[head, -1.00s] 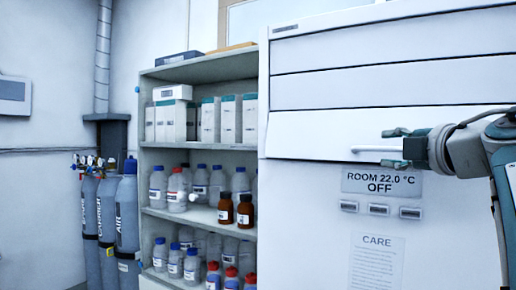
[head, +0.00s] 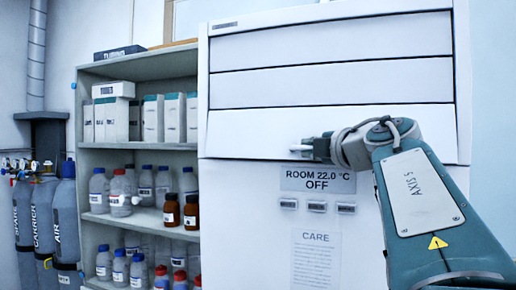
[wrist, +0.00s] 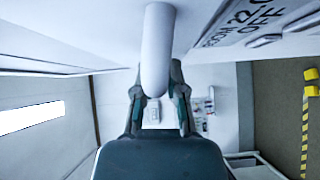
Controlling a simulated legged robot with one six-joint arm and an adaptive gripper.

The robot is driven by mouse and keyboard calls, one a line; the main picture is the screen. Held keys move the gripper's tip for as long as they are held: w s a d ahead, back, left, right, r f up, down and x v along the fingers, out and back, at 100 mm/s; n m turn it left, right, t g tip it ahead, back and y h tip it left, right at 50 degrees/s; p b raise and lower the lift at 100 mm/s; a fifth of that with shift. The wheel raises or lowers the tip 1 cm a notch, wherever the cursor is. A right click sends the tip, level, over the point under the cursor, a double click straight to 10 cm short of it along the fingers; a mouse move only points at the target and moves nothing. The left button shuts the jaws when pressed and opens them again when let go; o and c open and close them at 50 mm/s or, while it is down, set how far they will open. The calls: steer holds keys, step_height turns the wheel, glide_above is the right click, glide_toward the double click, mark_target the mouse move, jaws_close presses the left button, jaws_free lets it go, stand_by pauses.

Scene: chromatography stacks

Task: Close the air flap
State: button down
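The air flap (head: 250,132) is the lowest broad white panel on the front of the tall white cabinet. It widens toward its bottom edge, which seems to stand out a little from the front. Its white bar handle (head: 300,147) is low on the panel and also shows in the wrist view (wrist: 157,45). My gripper (head: 322,148) is at the handle. In the wrist view its two dark fingers (wrist: 157,88) lie close against both sides of the bar, shut on it. In the head view my wrist hides part of the fingers and handle.
Below the flap are a sign reading "ROOM 22.0 °C OFF" (head: 318,180), several small switches (head: 316,206) and a CARE notice (head: 315,260). A shelf unit (head: 137,145) with bottles and boxes stands left of the cabinet. Gas cylinders (head: 66,220) stand further left.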

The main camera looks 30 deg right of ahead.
steer(key=shift+w+d+f, duration=0.5)
steer(key=shift+w+d, duration=0.1)
steer(key=shift+d, duration=0.05)
steer(key=c, duration=0.7)
jaws_free()
steer(key=s, duration=0.8)
steer(key=s+a, duration=0.1)
steer(key=s, duration=0.3)
steer(key=shift+a+r, duration=0.1)
steer(key=shift+r, duration=0.1)
steer(key=shift+w, duration=0.15)
